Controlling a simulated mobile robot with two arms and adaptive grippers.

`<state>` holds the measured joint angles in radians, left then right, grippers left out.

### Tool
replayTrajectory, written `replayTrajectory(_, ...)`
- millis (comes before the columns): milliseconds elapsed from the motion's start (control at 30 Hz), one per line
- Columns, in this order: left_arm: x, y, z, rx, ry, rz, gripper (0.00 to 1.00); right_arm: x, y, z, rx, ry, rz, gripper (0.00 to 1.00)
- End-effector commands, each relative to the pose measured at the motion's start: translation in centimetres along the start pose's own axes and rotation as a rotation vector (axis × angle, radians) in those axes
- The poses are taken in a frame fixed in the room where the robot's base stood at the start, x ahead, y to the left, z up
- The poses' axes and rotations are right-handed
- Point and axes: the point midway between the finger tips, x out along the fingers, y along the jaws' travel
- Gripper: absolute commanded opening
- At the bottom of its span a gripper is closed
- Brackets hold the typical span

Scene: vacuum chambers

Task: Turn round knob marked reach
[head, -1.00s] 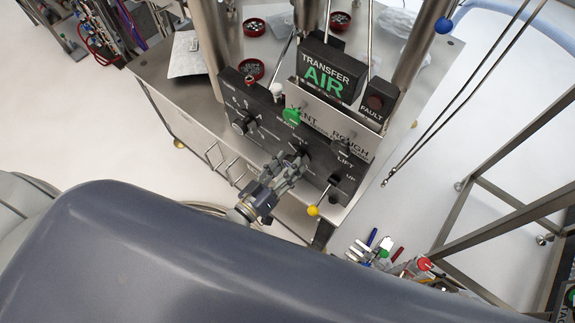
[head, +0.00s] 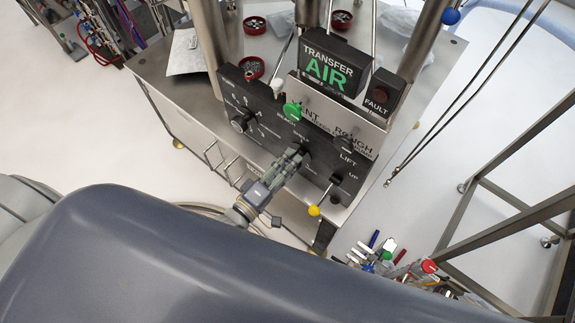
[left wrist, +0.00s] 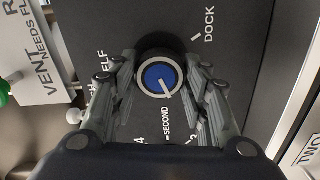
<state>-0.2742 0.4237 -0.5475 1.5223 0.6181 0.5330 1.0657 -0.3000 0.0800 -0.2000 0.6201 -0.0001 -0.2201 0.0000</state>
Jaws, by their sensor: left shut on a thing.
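A round knob (left wrist: 157,78) with a blue cap and a white pointer line sits on the black panel (left wrist: 190,20) in the left wrist view. Its pointer aims down and slightly right, near the "SECOND" mark. "DOCK" and a partly hidden "SHELF" mark also stand around it. My left gripper (left wrist: 160,82) is shut on this knob, one finger on each side. In the head view my left gripper (head: 296,155) reaches the panel below the green button and largely hides the knob. The word "REACH" shows on the panel above it. My right gripper is not in view.
Another black knob (head: 240,124) is left on the panel. A green button (head: 292,111) is just above my gripper, and a yellow-tipped lever (head: 314,210) is close at lower right. The transfer air sign (head: 330,62) stands behind.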

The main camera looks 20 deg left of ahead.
Motion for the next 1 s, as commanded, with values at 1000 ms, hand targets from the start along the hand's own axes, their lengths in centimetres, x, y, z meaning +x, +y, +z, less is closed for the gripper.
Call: replayTrajectory(1000,0.0,-0.2,0.1,-0.675,-0.001,0.000,0.18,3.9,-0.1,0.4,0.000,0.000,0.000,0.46)
